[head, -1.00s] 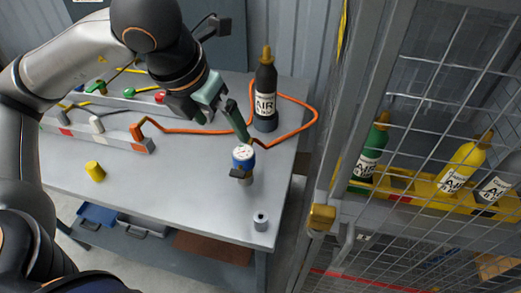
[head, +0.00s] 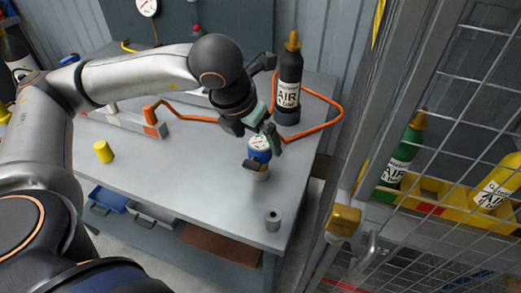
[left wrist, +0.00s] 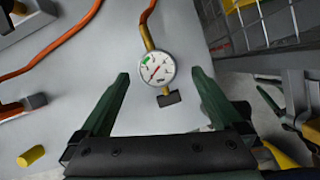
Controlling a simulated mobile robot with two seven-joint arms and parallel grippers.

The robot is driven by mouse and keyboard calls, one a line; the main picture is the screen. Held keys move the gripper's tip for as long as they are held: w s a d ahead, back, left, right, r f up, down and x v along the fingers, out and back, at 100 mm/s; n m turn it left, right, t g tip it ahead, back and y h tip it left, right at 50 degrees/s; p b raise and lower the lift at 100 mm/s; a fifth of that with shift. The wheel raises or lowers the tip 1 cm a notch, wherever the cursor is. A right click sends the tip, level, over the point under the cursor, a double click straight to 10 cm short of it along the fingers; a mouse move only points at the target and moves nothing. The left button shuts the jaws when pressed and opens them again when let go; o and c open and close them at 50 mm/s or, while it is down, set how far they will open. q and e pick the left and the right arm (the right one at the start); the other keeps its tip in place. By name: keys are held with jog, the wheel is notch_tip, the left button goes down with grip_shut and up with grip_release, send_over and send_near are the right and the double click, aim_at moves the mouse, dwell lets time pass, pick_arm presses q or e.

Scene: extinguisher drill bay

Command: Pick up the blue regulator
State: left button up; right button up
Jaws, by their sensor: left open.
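The blue regulator (head: 260,151), with a round white gauge face, stands on the grey workbench (head: 190,195) near its right side. In the left wrist view the gauge face (left wrist: 157,68) shows between and beyond the two green fingers. My left gripper (head: 268,136) is open just above and around the top of the regulator in the head view; one finger overlaps its right side. I cannot tell whether a finger touches it. My right gripper is not in view.
A black air bottle (head: 289,88) with an orange hose (head: 335,110) stands behind the regulator. A yellow cylinder (head: 103,151) and a grey cylinder (head: 272,219) stand on the bench. A wire cage (head: 455,120) with green and yellow bottles is at the right.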

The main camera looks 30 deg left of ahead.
aim_at(260, 142)
pick_arm(q)
jog(key=shift+a+x, duration=0.1)
jog(key=shift+x, duration=0.9)
jog(key=shift+a+x, duration=0.15)
jog(key=shift+x, duration=0.8)
jog(key=shift+w+r, duration=0.15)
jog(key=shift+w, duration=0.05)
jog(key=c, duration=1.5)
